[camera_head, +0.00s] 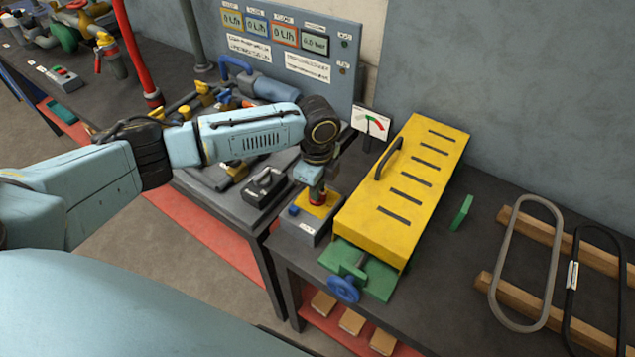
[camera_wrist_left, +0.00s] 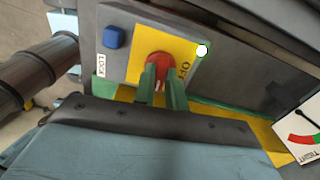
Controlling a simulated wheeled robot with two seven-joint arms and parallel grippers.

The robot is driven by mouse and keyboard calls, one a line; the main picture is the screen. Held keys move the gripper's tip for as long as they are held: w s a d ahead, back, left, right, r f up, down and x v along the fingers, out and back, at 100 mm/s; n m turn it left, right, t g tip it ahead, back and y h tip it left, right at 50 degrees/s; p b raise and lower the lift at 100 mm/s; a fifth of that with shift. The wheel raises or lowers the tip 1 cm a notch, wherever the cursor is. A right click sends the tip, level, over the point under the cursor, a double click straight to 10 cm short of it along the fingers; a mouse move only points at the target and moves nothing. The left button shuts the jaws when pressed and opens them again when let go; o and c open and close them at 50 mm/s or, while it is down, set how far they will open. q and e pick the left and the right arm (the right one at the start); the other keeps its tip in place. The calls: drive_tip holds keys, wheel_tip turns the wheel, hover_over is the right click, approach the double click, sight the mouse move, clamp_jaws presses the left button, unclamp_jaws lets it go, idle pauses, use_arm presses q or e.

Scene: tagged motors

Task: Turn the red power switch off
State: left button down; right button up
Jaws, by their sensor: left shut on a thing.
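The red power switch (camera_wrist_left: 158,66) is a round red knob on a yellow plate (camera_wrist_left: 178,46) of a grey switch box (camera_head: 302,222). The plate has an "OFF" label beside the knob, and a "LOCK" label and a blue button (camera_wrist_left: 114,37) are at its left in the left wrist view. My left gripper (camera_wrist_left: 160,85) is over the box with its two green fingers shut on the red knob. In the head view the left gripper (camera_head: 317,195) points down at the knob and hides most of it. My right gripper is not in view.
A yellow slotted cover (camera_head: 415,180) with a black handle stands right of the switch box. A green vise with a blue handwheel (camera_head: 344,289) is in front of it. A gauge card (camera_head: 371,123) and a panel of displays (camera_head: 290,50) stand behind. Belts (camera_head: 527,260) lie at the right.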

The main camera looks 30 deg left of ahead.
use_arm(q)
drive_tip(key=n+p, duration=0.4)
drive_tip(key=p, duration=0.1)
drive_tip(key=n+p, duration=0.3)
drive_tip(key=p, duration=0.2)
drive_tip(key=shift+r+n, duration=0.2)
drive_tip(key=shift+n, duration=0.2)
drive_tip(key=n+p, duration=0.3)
drive_tip(key=n, duration=0.1)
drive_tip(key=n+p, duration=0.3)
drive_tip(key=n, duration=0.2)
drive_tip(key=shift+f, duration=0.15)
drive_tip(key=c, duration=1.4)
unclamp_jaws()
drive_tip(key=shift+c, duration=0.2)
